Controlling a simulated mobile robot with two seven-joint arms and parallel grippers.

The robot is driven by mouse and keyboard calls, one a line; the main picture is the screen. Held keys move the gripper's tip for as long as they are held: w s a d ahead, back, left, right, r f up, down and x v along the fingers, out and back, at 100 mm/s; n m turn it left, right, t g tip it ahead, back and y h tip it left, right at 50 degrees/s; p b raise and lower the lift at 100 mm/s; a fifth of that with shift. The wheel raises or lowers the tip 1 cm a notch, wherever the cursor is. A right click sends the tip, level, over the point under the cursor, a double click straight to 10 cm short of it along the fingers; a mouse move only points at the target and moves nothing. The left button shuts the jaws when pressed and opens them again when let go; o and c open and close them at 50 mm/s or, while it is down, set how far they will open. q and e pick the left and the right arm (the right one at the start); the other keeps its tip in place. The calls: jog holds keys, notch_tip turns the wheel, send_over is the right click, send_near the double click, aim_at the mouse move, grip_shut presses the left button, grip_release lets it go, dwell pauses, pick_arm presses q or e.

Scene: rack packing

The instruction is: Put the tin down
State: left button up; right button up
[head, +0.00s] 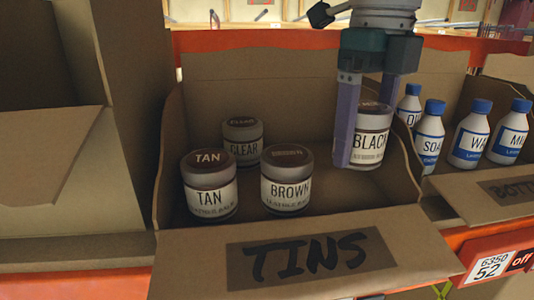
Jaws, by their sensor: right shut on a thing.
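My right gripper (372,128) comes down from the top and is shut on a tin labelled BLACK (372,142). It holds this tin upright over the right part of the cardboard box marked TINS (400,268). Whether the tin touches the box floor I cannot tell. In the box stand the TAN tin (209,188), the BROWN tin (287,182) and, behind them, the CLEAR tin (243,142). The gripper's left finger hides part of the BLACK tin's left side. My left gripper is not in view.
To the right is a box marked BOTTLES (515,188) with several white, blue-capped bottles (470,138). A cardboard box (50,185) stands at the left. The TINS box has free floor right of the BROWN tin. An orange shelf edge (480,245) runs below.

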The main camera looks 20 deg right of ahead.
aim_at(352, 196)
notch_tip(352, 196, down, 4)
jog(key=shift+s+f+p, duration=0.1)
jog(key=shift+f+p, duration=0.1)
jog(key=shift+p, duration=0.8)
jog(key=shift+f, duration=0.65)
jog(key=o, duration=1.2)
